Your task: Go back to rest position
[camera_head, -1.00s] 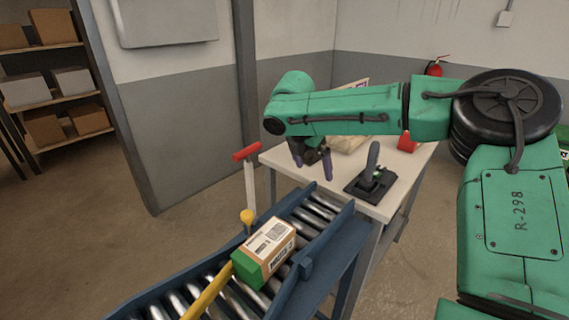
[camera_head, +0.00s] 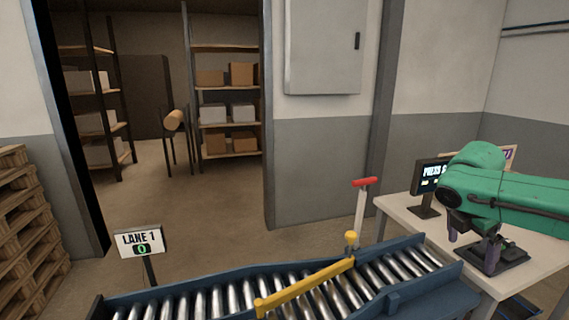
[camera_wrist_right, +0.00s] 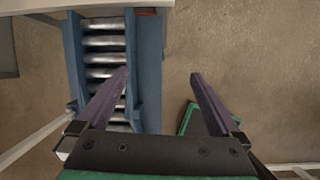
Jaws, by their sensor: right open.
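My left gripper is not in view.
The blue roller conveyor (camera_head: 225,275) crosses the front, with a yellow bar (camera_head: 305,285) across it and no box visible. A red-topped post (camera_head: 361,215) stands behind. The white table (camera_head: 405,215) carries a monitor (camera_head: 430,180). A lane sign (camera_head: 140,243) and pallets (camera_head: 28,240) are left.

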